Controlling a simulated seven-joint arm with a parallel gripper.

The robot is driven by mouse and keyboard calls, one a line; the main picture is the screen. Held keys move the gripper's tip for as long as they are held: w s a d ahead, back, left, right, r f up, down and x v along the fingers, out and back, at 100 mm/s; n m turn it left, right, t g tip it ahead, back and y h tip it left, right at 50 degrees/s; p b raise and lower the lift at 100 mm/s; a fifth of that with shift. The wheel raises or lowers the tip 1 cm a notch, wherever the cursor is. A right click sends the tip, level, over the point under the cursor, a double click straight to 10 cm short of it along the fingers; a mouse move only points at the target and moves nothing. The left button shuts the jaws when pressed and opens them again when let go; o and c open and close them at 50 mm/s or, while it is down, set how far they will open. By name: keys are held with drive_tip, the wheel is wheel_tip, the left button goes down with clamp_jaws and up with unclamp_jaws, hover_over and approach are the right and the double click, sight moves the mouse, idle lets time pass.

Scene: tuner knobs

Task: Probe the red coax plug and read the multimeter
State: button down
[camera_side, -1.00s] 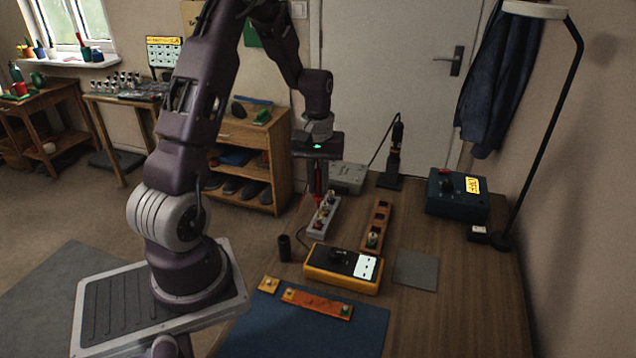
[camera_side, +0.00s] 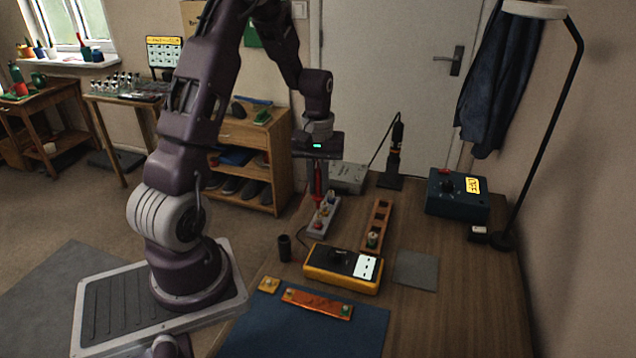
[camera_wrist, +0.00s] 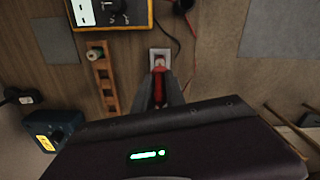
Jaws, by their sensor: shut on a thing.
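My gripper (camera_side: 318,176) is shut on a red probe (camera_side: 318,190), which points down above the far part of a grey strip (camera_side: 314,229) of coloured plugs. The wrist view shows my gripper (camera_wrist: 160,88) with red between its fingers, over the pale end of the strip (camera_wrist: 153,52). Whether the tip touches a plug is too small to tell. A red and yellow patch shows on the strip's near half; I cannot single out the red coax plug. The yellow multimeter (camera_side: 319,264) lies nearer the camera, its white display (camera_side: 367,268) too small to read.
A wooden strip (camera_side: 378,213) with one plug stands right of the grey strip. A dark cup (camera_side: 284,248), an orange strip (camera_side: 317,303) and a grey pad (camera_side: 416,270) lie nearby. A dark blue box (camera_side: 457,205) and lamp stand at the right. The right front table is clear.

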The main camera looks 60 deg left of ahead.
sight(317, 169)
idle(0.8)
drive_tip(key=shift+r, duration=2.5)
drive_tip(key=w+d+f+m, duration=0.1)
drive_tip(key=w+d+m, duration=0.1)
drive_tip(key=d+m, duration=0.55)
drive_tip(key=w+d+f+m, duration=0.2)
drive_tip(key=d+m, duration=0.2)
drive_tip(key=d, duration=0.6)
drive_tip(key=s+a+r+n, duration=0.1)
drive_tip(key=a, duration=0.4)
drive_tip(key=s+a+r+n, duration=0.1)
drive_tip(key=a+n, duration=0.1)
drive_tip(key=a, duration=0.4)
drive_tip(key=s+a+r+n, duration=0.2)
drive_tip(key=a, duration=0.4)
drive_tip(key=shift+a, duration=0.15)
drive_tip(key=shift+a+f+n, duration=0.15)
drive_tip(key=shift+f+n, duration=0.1)
drive_tip(key=shift+f, duration=2.45)
